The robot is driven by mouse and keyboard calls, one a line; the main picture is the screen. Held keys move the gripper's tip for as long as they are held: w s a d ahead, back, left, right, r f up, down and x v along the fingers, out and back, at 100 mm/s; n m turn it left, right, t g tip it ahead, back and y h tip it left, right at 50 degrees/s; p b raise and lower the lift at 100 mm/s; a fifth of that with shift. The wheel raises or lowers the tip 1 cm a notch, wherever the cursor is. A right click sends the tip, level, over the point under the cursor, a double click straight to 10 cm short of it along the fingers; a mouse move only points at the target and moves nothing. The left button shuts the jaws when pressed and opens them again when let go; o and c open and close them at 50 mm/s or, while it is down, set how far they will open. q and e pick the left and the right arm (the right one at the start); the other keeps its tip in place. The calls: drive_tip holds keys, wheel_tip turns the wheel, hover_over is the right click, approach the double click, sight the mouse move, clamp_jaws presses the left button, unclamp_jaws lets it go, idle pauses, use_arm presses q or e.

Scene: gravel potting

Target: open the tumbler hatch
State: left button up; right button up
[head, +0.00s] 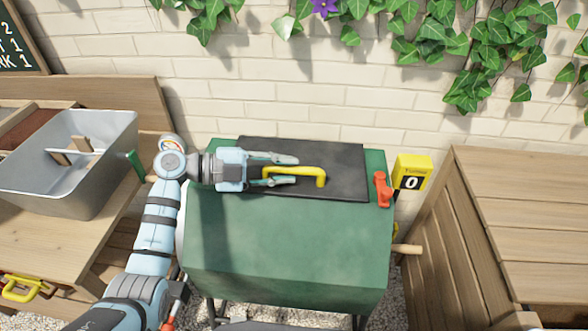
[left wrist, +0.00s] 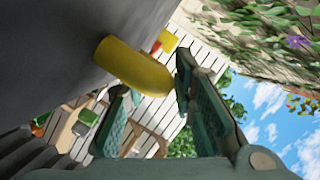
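The tumbler (head: 285,245) is a green faceted drum in the middle of the head view. Its dark hatch (head: 345,185) lies flat and closed on top. A yellow bar handle (head: 308,171) runs along the hatch. My left gripper (head: 296,170) reaches in from the left, with one finger on each side of the handle's left part in the head view. The fingers are apart. In the left wrist view the handle (left wrist: 135,66) lies ahead of the fingers (left wrist: 152,88), with a visible gap; contact is unclear. My right gripper is not seen.
A red latch (head: 382,190) sits at the tumbler's right edge beside a yellow counter (head: 411,174) reading 0. A metal tub (head: 70,180) stands on the left wooden bench. A wooden bench (head: 520,225) stands at right. A brick wall with ivy closes the back.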

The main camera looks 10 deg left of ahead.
use_arm(q)
drive_tip(key=shift+w+d+f, duration=0.15)
drive_tip(key=shift+d, duration=1.05)
drive_tip(key=shift+c, duration=0.3)
clamp_jaws()
